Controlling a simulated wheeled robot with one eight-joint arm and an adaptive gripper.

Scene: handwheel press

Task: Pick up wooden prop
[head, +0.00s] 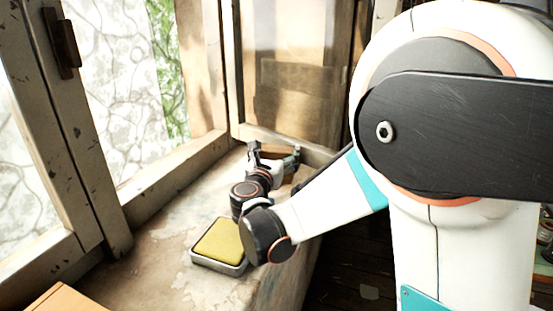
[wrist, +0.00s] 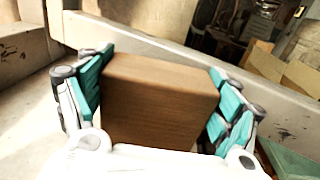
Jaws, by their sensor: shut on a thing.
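The wooden prop (wrist: 160,98) is a brown block with visible grain. In the wrist view it sits between the teal pads of my gripper (wrist: 160,95), with a pad against each side. In the head view my gripper (head: 275,158) is at the far end of the worn window sill, by the window frame corner. Only a small part of the prop (head: 272,150) shows there behind the fingers. I cannot tell whether the prop touches the sill.
A metal tin with a yellow pad (head: 219,242) stands on the sill (head: 165,235), close beside my arm. An orange-brown wooden piece (head: 62,300) is at the lower left. Window frames (head: 190,165) border the sill at the left and back.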

